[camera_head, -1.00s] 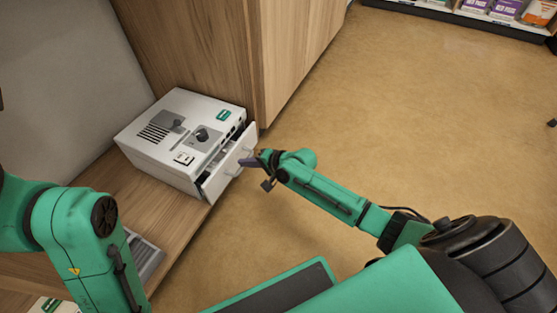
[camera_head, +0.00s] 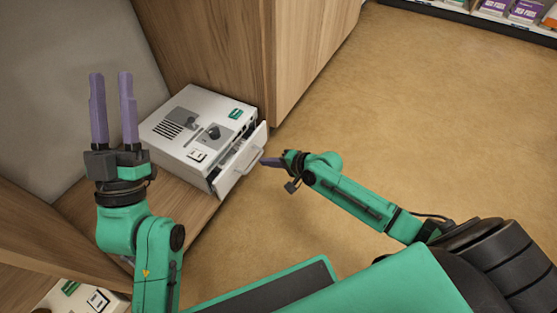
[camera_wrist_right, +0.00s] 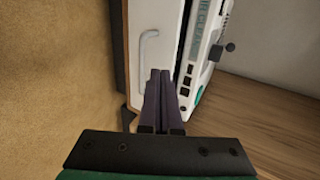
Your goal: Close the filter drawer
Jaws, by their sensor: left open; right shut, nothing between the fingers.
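The filter drawer (camera_head: 238,167) is the white front with a bar handle on the right face of a white machine (camera_head: 190,125). It stands partly out, with a dark gap behind it. My right gripper (camera_head: 265,161) is shut and empty, its purple fingertips close to the drawer front beside the handle. In the right wrist view the shut fingers (camera_wrist_right: 160,82) overlap the drawer front's edge, and the handle (camera_wrist_right: 145,72) is left of them; I cannot tell whether they touch. My left gripper (camera_head: 112,105) is open and empty, pointing up, left of the machine.
The machine sits on a wooden shelf (camera_head: 190,215) against a wooden cabinet (camera_head: 210,50). Open floor (camera_head: 400,110) lies to the right. Another white device (camera_head: 80,297) shows at the lower left. A stocked rack (camera_head: 490,22) is far off at the top right.

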